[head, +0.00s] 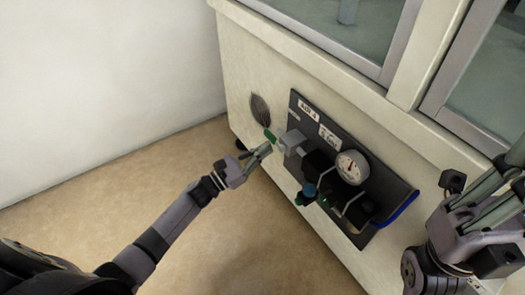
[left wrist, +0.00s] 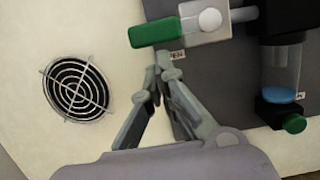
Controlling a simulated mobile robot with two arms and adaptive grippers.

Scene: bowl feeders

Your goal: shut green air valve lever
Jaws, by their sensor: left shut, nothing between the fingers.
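The green air valve lever (head: 270,135) sticks out to the left of its grey valve block (head: 291,141) on the dark panel. In the left wrist view the green lever (left wrist: 154,33) lies roughly level, joined to the pale block (left wrist: 207,20) with a round pivot. My left gripper (head: 264,150) is shut and empty, its tips just below the lever; in the left wrist view the gripper tips (left wrist: 163,66) are close under the lever, and I cannot tell whether they touch it. My right gripper (head: 490,200) is at the right edge, its fingertips partly cut off.
The dark panel (head: 298,103) carries a round gauge (head: 352,167) and a filter bowl with blue liquid (left wrist: 279,96). A round vent (left wrist: 75,88) is left of it. A cream cabinet (head: 245,60) holds the panel. Floor (head: 150,165) at left is clear.

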